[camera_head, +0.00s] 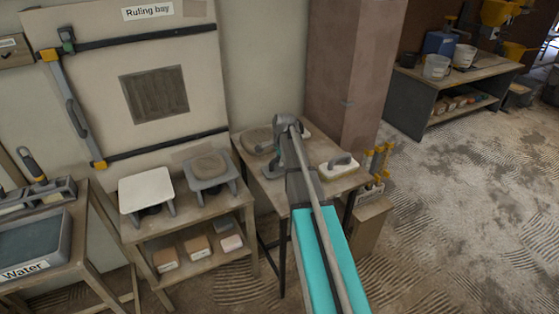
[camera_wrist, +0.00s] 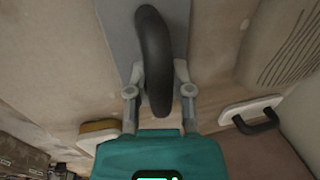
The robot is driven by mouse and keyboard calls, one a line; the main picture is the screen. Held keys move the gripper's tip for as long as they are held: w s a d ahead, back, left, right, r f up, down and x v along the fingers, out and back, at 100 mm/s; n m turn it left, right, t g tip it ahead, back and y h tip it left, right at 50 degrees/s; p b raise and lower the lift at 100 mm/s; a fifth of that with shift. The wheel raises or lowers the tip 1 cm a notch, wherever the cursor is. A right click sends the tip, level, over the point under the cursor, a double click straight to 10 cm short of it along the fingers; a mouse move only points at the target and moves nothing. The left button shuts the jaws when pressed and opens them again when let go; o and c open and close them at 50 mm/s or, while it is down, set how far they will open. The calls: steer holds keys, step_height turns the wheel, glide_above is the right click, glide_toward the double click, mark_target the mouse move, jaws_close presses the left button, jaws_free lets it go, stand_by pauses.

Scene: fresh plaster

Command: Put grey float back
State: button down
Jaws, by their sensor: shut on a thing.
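In the wrist view, my gripper (camera_wrist: 158,80) is shut on the curved black handle of the grey float (camera_wrist: 118,28). The float's flat grey plate lies beyond the fingers, cut off by the top edge of the picture. In the head view, my gripper (camera_head: 286,125) is over the small wooden table (camera_head: 268,183) beside the pillar. My arm hides much of what it holds there. Whether the float touches the tabletop, I cannot tell.
A white float with a dark handle (camera_head: 338,167) lies at the table's right side; a similar one shows in the wrist view (camera_wrist: 250,110). A yellow-edged pad (camera_wrist: 98,133) is left of the gripper. A pinkish pillar (camera_head: 348,75) stands close behind the table.

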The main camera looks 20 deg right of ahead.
steer(key=shift+f, duration=0.25)
stand_by(0.4)
steer(key=shift+c, duration=2.2)
jaws_free()
step_height(320, 180, up, 8)
steer(key=s+p, duration=0.1)
steer(key=p, duration=0.6)
steer(key=shift+s, duration=0.3)
steer(key=shift+f, duration=0.1)
steer(key=s+a+n+g, duration=0.2)
steer(key=s+a+n, duration=1.5)
steer(key=s+a, duration=0.5)
steer(key=shift+s+n+p, duration=0.3)
steer(key=shift+s+p, duration=0.05)
steer(key=shift+s, duration=0.85)
